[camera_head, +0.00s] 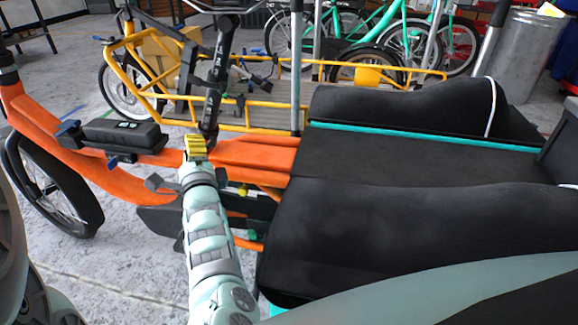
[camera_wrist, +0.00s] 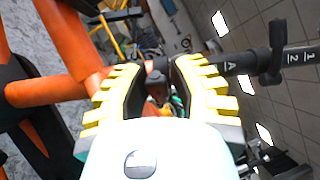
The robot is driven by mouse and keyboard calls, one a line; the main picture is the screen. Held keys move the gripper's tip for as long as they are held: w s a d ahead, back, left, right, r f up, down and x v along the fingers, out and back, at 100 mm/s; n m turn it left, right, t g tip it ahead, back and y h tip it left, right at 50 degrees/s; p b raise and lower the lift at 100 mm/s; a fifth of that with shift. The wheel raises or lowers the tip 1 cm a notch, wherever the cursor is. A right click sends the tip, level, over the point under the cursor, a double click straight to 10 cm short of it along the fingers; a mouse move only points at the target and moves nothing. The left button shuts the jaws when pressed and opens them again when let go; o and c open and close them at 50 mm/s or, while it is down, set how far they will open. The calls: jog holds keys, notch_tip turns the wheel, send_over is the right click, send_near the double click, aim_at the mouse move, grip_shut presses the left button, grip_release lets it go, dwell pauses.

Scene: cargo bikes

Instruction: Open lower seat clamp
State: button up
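An upright black post (camera_head: 216,80) rises from the orange cargo bike frame (camera_head: 255,152). Dark clamp-like parts sit along it, but I cannot tell which is the lower seat clamp. In the wrist view the marked black post (camera_wrist: 245,65) runs to the right, showing "A", "1" and "2", with a dark lever-like part (camera_wrist: 277,48) across it. My gripper (camera_head: 195,144) has yellow ribbed fingers and is close to the post's base. In the wrist view my gripper (camera_wrist: 158,72) is open, with a small dark part (camera_wrist: 156,82) seen between its fingers. Contact cannot be judged.
A black padded cargo box (camera_head: 400,160) fills the right side. A black saddle-like part (camera_head: 124,134) lies left of my gripper. A yellow cargo bike (camera_head: 270,115) stands behind, with teal bikes (camera_head: 400,30) and a metal bin (camera_head: 523,52) farther back. Grey floor (camera_head: 75,100) is open at left.

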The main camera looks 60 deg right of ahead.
jog(key=o, duration=0.3)
jog(key=shift+s+f, duration=0.15)
jog(key=shift+s, duration=0.05)
jog(key=shift+o, duration=0.7)
jog(key=shift+w, duration=0.15)
jog(key=v, duration=1.2)
